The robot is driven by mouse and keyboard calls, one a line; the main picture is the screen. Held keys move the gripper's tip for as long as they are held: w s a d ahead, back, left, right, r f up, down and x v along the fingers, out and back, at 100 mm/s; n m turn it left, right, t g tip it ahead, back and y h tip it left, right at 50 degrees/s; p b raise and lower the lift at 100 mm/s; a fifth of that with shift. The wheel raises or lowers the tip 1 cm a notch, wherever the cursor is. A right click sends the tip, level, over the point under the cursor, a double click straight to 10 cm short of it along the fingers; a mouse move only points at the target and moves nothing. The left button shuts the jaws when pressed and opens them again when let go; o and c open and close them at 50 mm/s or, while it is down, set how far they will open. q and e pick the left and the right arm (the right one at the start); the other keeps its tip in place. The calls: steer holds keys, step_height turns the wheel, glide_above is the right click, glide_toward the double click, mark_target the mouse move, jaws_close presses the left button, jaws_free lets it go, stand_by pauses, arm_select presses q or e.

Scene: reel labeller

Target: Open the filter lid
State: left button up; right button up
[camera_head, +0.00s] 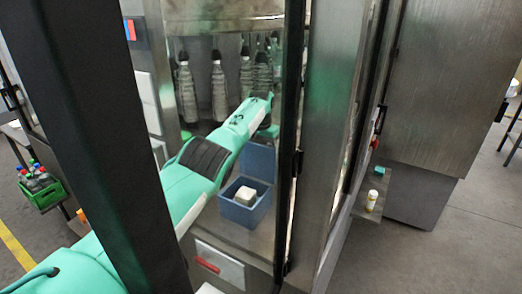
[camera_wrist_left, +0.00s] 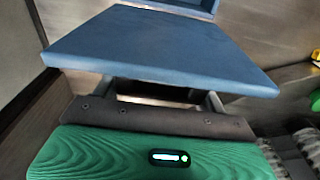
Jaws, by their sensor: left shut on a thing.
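The blue filter box (camera_head: 238,212) stands on the metal shelf of the machine. Its blue lid (camera_head: 257,161) stands up at the back, so the box is open. A whitish block (camera_head: 246,196) sits inside. My left arm reaches in from the left, and its wrist is above and behind the lid; the fingertips are hidden in the head view. In the left wrist view my left gripper (camera_wrist_left: 160,92) is shut on the near edge of the lid (camera_wrist_left: 160,45), which fills the upper middle. My right gripper is not in view.
Several grey ribbed bottle-like parts (camera_head: 218,92) hang behind my left arm. A dark frame post (camera_head: 100,130) and a metal post (camera_head: 335,130) stand on either side of the opening. A green crate with bottles (camera_head: 42,193) is at the far left. A small shelf (camera_head: 372,192) holds a white bottle at right.

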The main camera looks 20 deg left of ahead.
arm_select(q)
steer(key=o, duration=1.4)
steer(key=shift+w, duration=0.1)
steer(key=shift+c, duration=0.2)
steer(key=shift+w, duration=0.1)
steer(key=r+b, duration=0.1)
steer(key=r, duration=0.3)
steer(key=r+b, duration=0.1)
steer(key=r, duration=0.3)
steer(key=s+r+b, duration=0.1)
steer(key=r+b, duration=0.1)
steer(key=r, duration=0.2)
steer(key=shift+s+r, duration=0.1)
steer(key=shift+r, duration=0.7)
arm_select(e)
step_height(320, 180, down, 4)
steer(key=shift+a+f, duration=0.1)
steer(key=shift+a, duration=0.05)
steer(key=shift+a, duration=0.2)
